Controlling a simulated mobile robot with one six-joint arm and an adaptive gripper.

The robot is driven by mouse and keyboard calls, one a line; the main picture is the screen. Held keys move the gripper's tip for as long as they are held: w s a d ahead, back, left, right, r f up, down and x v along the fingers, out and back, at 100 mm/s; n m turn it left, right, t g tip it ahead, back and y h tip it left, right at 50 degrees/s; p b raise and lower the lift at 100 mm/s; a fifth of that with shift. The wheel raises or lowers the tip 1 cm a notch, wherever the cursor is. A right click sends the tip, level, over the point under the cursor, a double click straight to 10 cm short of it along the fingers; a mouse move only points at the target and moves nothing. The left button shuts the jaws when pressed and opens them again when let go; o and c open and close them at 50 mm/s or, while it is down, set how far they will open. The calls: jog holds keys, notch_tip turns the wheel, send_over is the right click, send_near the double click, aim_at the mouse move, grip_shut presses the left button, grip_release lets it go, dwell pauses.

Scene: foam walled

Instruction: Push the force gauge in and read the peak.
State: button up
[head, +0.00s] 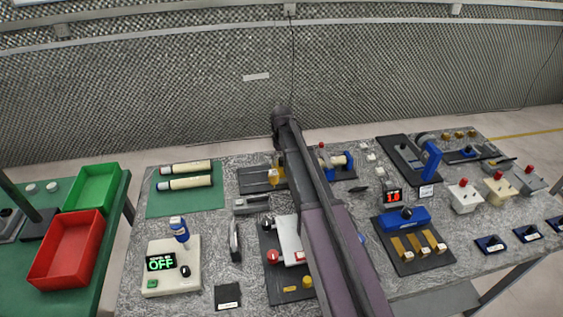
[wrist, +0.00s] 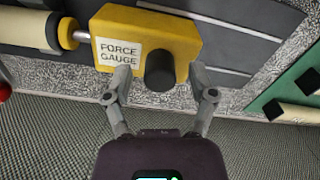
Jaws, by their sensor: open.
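The force gauge (wrist: 185,37) is a yellow block with a white "FORCE GAUGE" label, on a dark base plate. A black round knob (wrist: 160,72) stands out from it, and a metal rod runs from its left side to a cream cylinder (wrist: 30,28) with a yellow ring. My gripper (wrist: 160,80) is open, its fingertips on either side of the knob in the wrist view; I cannot tell whether they touch it. In the head view the yellow gauge (head: 276,172) shows just left of my arm, which hides my gripper and part of the rig. No peak reading is legible on the gauge.
A green mat (head: 157,204) with two cream rods lies left of the gauge. A box reading "OFF" (head: 155,285), a small red-digit display (head: 392,196) and a blue fixture (head: 403,219) stand on the crowded bench. Red (head: 66,250) and green (head: 92,188) bins stand at left.

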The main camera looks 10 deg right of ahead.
grip_shut()
jog(key=shift+a, duration=0.3)
dwell(0.3)
grip_release()
jog(key=shift+d, duration=0.2)
